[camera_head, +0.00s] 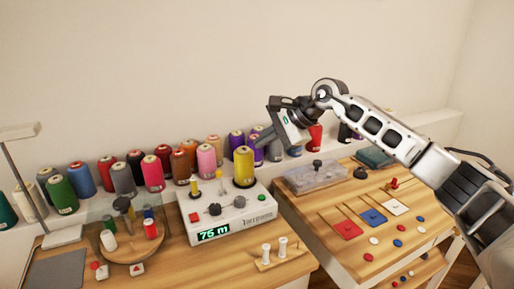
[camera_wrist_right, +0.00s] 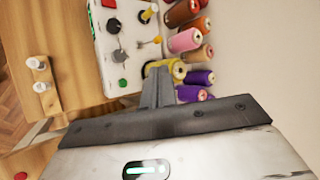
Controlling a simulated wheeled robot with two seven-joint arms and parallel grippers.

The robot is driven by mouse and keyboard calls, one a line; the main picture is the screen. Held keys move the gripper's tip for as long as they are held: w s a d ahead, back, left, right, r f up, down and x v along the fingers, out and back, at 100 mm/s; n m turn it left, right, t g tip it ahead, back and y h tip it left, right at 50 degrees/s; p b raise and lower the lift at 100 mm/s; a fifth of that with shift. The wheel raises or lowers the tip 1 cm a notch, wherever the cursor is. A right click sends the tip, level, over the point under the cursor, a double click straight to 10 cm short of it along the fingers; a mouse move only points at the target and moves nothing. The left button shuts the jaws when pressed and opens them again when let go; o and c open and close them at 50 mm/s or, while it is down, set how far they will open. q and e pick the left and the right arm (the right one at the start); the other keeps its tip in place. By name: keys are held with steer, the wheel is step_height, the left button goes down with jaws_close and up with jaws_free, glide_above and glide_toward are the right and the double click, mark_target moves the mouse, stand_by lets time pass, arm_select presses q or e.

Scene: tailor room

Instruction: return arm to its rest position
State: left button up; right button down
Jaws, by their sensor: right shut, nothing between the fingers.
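My right gripper (camera_head: 258,138) is at the end of the arm that comes in from the right in the head view. It is raised above the table, just right of the large yellow spool (camera_head: 244,167) on the winding machine (camera_head: 226,213). In the right wrist view the fingers (camera_wrist_right: 157,88) are together with nothing between them. The yellow spool (camera_wrist_right: 176,70) shows just beyond the fingertips there; I cannot tell if they touch. My left gripper is not in view.
Several thread spools line the back ledge, among them a pink one (camera_head: 206,160). A round wooden stand (camera_head: 133,246) is at left. A peg holder with white bobbins (camera_head: 278,262) sits in front. The right table holds a clear box (camera_head: 314,176) and coloured cards (camera_head: 346,229).

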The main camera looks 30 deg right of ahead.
stand_by(0.5)
steer(key=s+a+r+m+t+y, duration=0.15)
steer(key=a+m+t+y, duration=0.25)
steer(key=a+m, duration=0.45)
steer(key=s+a+r+m+t+y, duration=0.1)
steer(key=s+a+m+t+y, duration=0.25)
steer(key=a+m, duration=0.5)
steer(key=s+d+f+m+h, duration=0.3)
steer(key=f+m+h, duration=0.4)
steer(key=m, duration=0.6)
steer(key=s+d+f+m+h, duration=0.4)
steer(key=f+m+h, duration=0.35)
steer(key=m, duration=0.55)
steer(key=s+a+f+m+g+y, duration=0.1)
steer(key=s+f+m+g, duration=0.5)
steer(key=s, duration=0.5)
steer(key=s+a+f+m+g+y, duration=0.1)
steer(key=s+f+m+g, duration=0.5)
steer(key=s, duration=0.6)
steer(key=w+a+f+n+t+y, duration=0.1)
steer(key=w+a+f+t+y, duration=0.1)
steer(key=w+a+f+t, duration=0.3)
step_height(320, 180, down, 2)
steer(key=shift+w+a+f+t, duration=0.15)
steer(key=shift+w+a+t, duration=0.25)
steer(key=shift+w+t, duration=0.55)
